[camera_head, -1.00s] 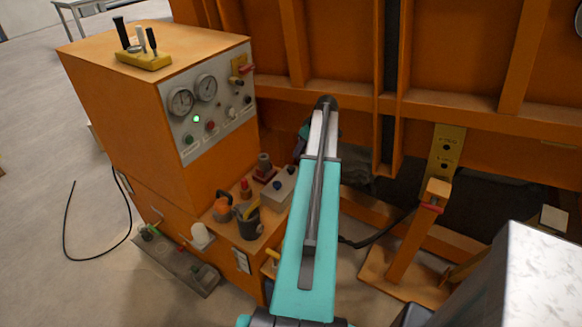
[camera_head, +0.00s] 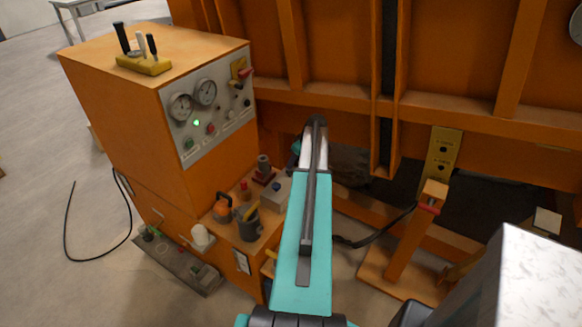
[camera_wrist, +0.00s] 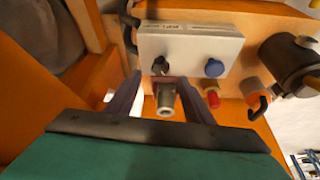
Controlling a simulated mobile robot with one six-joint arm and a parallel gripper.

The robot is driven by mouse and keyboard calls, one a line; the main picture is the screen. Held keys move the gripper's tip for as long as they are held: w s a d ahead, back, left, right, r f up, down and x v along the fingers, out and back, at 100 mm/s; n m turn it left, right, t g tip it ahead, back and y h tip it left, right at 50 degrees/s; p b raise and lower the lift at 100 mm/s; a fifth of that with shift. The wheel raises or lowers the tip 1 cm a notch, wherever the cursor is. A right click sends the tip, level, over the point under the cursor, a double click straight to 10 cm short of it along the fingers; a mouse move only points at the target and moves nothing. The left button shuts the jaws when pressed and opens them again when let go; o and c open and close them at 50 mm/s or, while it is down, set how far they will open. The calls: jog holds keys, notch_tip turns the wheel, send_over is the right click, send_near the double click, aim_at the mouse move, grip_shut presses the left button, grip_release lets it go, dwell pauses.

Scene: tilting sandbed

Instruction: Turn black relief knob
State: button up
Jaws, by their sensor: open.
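In the wrist view a small black knob (camera_wrist: 160,65) sits on a light grey box (camera_wrist: 190,43), left of a blue knob (camera_wrist: 213,67). My gripper (camera_wrist: 163,82) is open, with its two dark fingers pointing at the box below the black knob. A grey cylinder (camera_wrist: 166,100) shows between the fingers; I cannot tell how deep it lies. Nothing is visibly gripped. In the head view the grey box (camera_head: 275,193) stands on the orange ledge, left of my teal arm. My arm hides the gripper and the black knob there.
The orange console (camera_head: 120,110) has gauges and small knobs on its panel. A dark grey cup (camera_head: 248,224) and an orange padlock-like item (camera_head: 222,207) stand on the ledge. A red-topped fitting (camera_wrist: 211,98) is close to my right finger. An orange frame stands behind.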

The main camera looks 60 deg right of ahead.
aim_at(291, 171)
jog(key=shift+p+x, duration=0.95)
jog(key=shift+x, duration=2.15)
jog(key=c, duration=1)
jog(key=shift+a+f+m+b, duration=0.1)
jog(key=shift+m+b, duration=0.2)
jog(key=shift+b, duration=0.2)
